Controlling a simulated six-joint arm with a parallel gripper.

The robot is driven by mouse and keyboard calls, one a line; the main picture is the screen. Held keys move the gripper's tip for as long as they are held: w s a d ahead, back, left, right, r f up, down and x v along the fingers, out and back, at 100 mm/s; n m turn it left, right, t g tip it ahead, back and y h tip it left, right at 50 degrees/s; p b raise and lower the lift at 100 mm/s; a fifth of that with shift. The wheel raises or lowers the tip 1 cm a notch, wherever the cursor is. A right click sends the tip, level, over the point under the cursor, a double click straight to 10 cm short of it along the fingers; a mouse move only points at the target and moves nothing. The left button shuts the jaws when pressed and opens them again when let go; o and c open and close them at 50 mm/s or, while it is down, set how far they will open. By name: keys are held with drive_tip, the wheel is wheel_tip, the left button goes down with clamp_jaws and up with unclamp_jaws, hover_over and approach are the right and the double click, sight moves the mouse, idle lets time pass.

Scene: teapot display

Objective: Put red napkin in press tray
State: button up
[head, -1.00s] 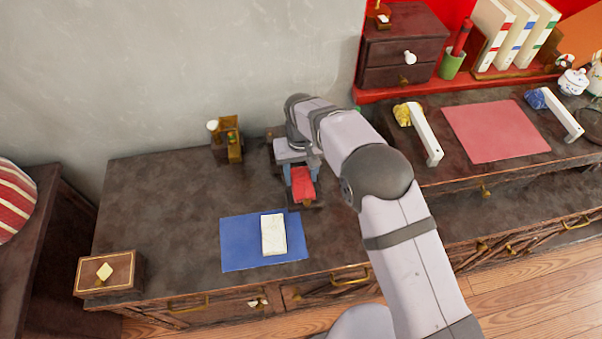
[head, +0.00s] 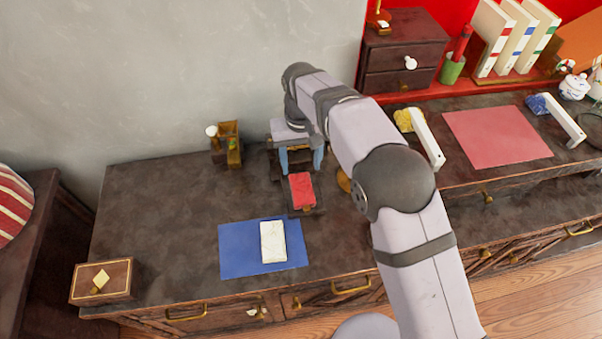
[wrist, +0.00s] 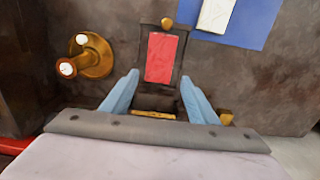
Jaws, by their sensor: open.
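The red napkin (head: 302,190) lies flat in the dark press tray (head: 318,208), which sticks out toward the front of the counter. In the wrist view the red napkin (wrist: 161,57) lies within the rim of the press tray (wrist: 163,29), with a brass knob at its far end. My gripper (head: 302,168) is above the back end of the tray, its blue fingers spread wide. In the wrist view the open fingers (wrist: 160,92) stand to either side of the tray with nothing between them, apart from the napkin.
A blue mat (head: 238,252) with a white block (head: 272,242) lies in front of the tray. A brass piece with white knobs (wrist: 90,57) stands beside the tray. A small wooden stand (head: 228,146) is at the back left.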

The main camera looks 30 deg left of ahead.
drive_tip(key=shift+r, duration=1.9)
drive_tip(key=w+d+r+m, duration=0.1)
drive_tip(key=w+d+m, duration=0.15)
drive_tip(key=d, duration=0.95)
drive_tip(key=w+d+r+m, duration=0.1)
drive_tip(key=w+d+m, duration=0.15)
drive_tip(key=d, duration=1.05)
drive_tip(key=s+d+f+m, duration=0.2)
drive_tip(key=s+d, duration=0.5)
drive_tip(key=d, duration=0.3)
drive_tip(key=s+d+f+m, duration=0.2)
drive_tip(key=s+d, duration=0.5)
drive_tip(key=d, duration=0.3)
drive_tip(key=shift+s+f, duration=0.25)
drive_tip(key=shift+s, duration=0.15)
